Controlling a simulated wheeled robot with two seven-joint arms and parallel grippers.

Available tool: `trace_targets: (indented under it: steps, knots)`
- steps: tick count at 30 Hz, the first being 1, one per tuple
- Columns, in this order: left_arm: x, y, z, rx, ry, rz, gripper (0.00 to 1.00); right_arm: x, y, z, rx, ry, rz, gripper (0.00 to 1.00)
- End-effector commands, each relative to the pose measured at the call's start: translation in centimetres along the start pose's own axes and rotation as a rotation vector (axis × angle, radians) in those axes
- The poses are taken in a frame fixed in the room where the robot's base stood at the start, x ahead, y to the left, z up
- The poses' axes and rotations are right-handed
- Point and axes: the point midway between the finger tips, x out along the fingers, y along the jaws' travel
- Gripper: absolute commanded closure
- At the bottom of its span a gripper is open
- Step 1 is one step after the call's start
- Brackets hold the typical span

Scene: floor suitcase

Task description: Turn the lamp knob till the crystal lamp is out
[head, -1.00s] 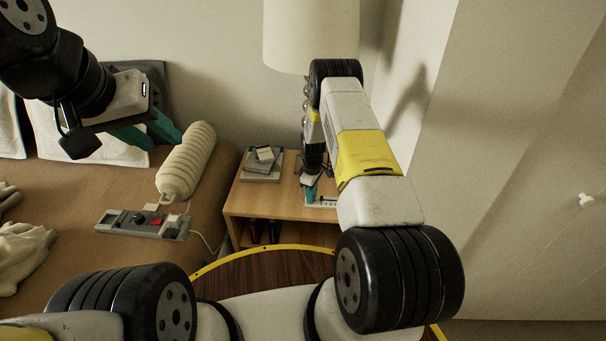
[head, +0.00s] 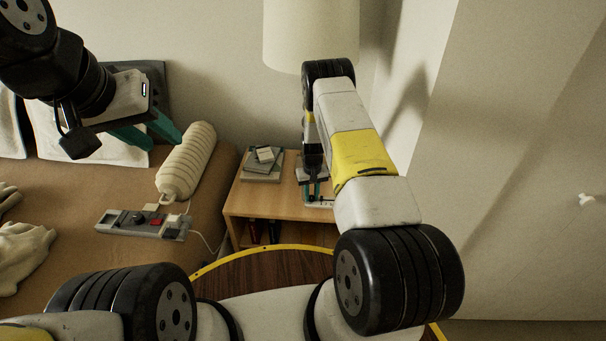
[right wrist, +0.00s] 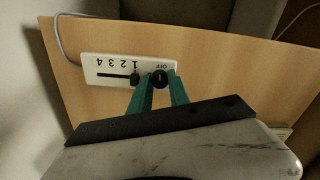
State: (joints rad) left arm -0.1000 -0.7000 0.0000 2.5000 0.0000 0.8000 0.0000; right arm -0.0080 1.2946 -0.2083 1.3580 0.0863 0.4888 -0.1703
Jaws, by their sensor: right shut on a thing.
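The lamp's cream shade (head: 310,35) shows at the top of the head view; my right arm hides its stem and base. Whether it is lit is unclear. A white control panel (head: 321,203) lies on the nightstand. A round black knob (right wrist: 160,79) sits by the word OFF. My right gripper (head: 314,189) is shut on that knob, one teal finger on each side. My left gripper (head: 150,134) is open and empty above the bed.
Books (head: 262,166) lie at the nightstand's left (head: 245,198). The wall stands close at the right.

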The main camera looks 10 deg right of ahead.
Motion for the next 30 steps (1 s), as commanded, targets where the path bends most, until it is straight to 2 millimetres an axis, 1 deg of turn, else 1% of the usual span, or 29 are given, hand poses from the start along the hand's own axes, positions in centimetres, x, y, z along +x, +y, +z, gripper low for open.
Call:
trace_targets:
  steps: [4,10,26,27,29,30]
  knots:
    - [0.00,0.00,0.00,0.000,0.000,0.000,0.64,-0.12,0.02,-0.13,0.070,0.003,0.001,1.00]
    - [0.00,0.00,0.00,0.000,0.000,0.000,0.64,-0.12,0.00,-0.14,0.126,0.003,0.000,1.00]
    - [0.00,0.00,0.00,0.000,0.000,0.000,0.64,-0.12,0.01,-0.15,0.146,0.003,0.000,1.00]
    - [0.00,0.00,0.00,0.000,0.000,0.000,0.64,-0.12,0.01,-0.15,0.146,0.003,0.000,0.70]
    - [0.00,0.00,0.00,0.000,0.000,0.000,0.64,-0.10,0.01,-0.13,0.146,0.003,0.000,0.58]
    - [0.00,0.00,0.00,0.000,0.000,0.000,0.64,-0.09,0.01,-0.12,0.145,0.003,0.000,0.56]
